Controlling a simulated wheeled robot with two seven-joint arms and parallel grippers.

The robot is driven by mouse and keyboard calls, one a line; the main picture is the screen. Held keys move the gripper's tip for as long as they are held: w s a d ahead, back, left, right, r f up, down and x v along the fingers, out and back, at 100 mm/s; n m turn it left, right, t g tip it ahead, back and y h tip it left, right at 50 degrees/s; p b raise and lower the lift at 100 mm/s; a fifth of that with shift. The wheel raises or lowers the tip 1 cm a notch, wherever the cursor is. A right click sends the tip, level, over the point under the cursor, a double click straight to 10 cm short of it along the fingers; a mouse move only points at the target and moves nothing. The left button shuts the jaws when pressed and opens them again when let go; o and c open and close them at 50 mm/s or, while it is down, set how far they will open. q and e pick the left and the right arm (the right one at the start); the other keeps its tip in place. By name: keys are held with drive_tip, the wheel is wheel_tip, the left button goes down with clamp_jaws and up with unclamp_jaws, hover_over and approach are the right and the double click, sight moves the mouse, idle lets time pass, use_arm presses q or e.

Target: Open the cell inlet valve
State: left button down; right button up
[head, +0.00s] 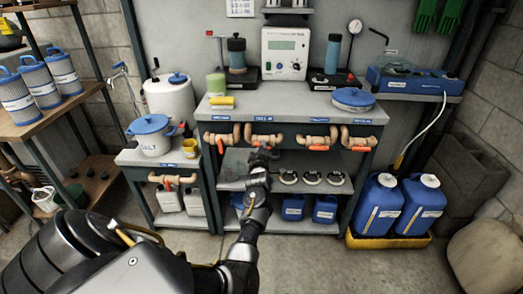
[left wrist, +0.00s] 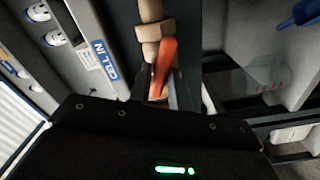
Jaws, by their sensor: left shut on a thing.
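The cell inlet valve (head: 264,139) is a tan pipe fitting with an orange lever, under the front edge of the middle bench. In the left wrist view its orange lever (left wrist: 165,60) lies beside the tan pipe (left wrist: 150,28), near a blue label (left wrist: 106,60) reading "CELL IN". My left gripper (head: 262,155) reaches up to this valve from below and is shut on the lever. The fingers partly hide the lever's end, and its exact turn is hard to tell. My right gripper is not in view.
Similar orange-lever valves sit to the left (head: 220,143) and right (head: 318,147) on the same bench edge. A lower shelf (head: 233,185) with round fittings lies just below the gripper. Blue jugs (head: 380,205) stand at the right. The floor in front is clear.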

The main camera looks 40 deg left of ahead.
use_arm(q)
drive_tip(key=shift+f+n+b, duration=0.2)
drive_tip(key=shift+n+b, duration=0.15)
drive_tip(key=shift+n, duration=2.15)
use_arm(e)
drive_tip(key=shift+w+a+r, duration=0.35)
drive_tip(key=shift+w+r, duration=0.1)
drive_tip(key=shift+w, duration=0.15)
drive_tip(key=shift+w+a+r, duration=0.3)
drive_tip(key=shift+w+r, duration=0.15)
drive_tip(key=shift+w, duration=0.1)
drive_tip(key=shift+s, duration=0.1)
use_arm(q)
drive_tip(key=c, duration=1.4)
unclamp_jaws()
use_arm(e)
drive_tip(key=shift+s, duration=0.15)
